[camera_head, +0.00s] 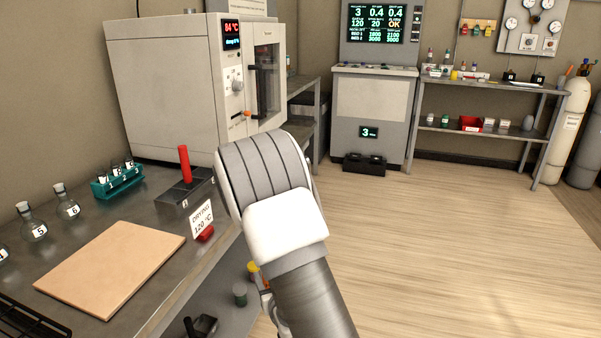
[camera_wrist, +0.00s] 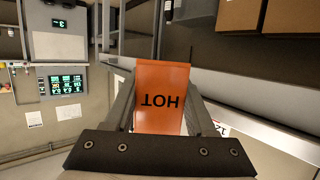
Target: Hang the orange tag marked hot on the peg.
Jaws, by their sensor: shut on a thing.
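The orange tag (camera_wrist: 163,78) marked HOT shows in the wrist view, its lettering upside down. My gripper (camera_wrist: 160,92) is shut on it, with one grey finger at each side. In the head view my arm hides the gripper and most of what lies behind it. The drying oven (camera_head: 165,80) stands at the back of the bench, its display reading 84 °C. A small orange spot (camera_head: 247,113) shows at its front below the knob; I cannot tell whether it is part of the oven or the tag. I cannot clearly make out the peg.
On the bench (camera_head: 160,195) are a dark block (camera_head: 200,188) with an upright red rod (camera_head: 184,165), a teal vial rack (camera_head: 118,184), flasks (camera_head: 67,205), a tan board (camera_head: 110,268) and a drying sign (camera_head: 201,217). The floor (camera_head: 430,240) to the right is clear.

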